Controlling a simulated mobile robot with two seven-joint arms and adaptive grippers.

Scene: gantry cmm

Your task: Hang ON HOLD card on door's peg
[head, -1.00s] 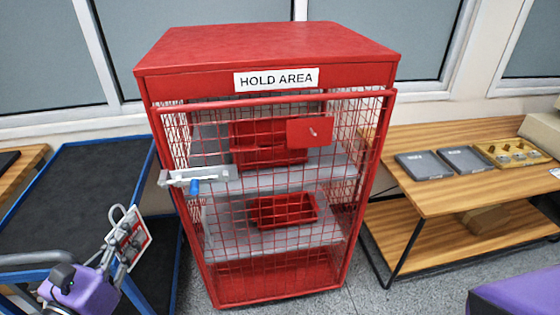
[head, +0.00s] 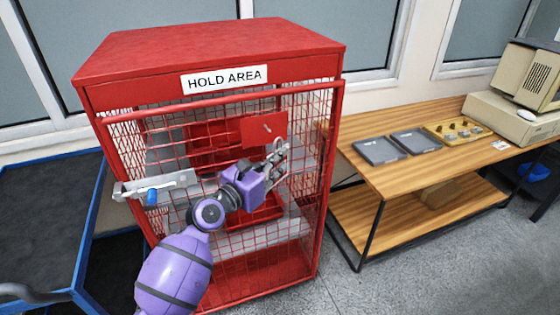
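The red mesh cage door (head: 225,255) is below the HOLD AREA sign (head: 224,79). A red plate (head: 252,130) on the door carries a small light peg (head: 267,128). My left arm reaches up across the door from the bottom. My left gripper (head: 279,158) is just below and to the right of the peg, in front of the mesh. Its grey fingers are small and overlap the mesh, so I cannot tell whether they are open or shut. I cannot make out the ON HOLD card. My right gripper is not in view.
A grey latch with a blue knob (head: 152,196) sticks out at the door's left edge. A blue-framed cart (head: 84,240) stands at left. A wooden bench (head: 395,172) with grey cases (head: 380,151) and an old computer (head: 520,105) stands at right.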

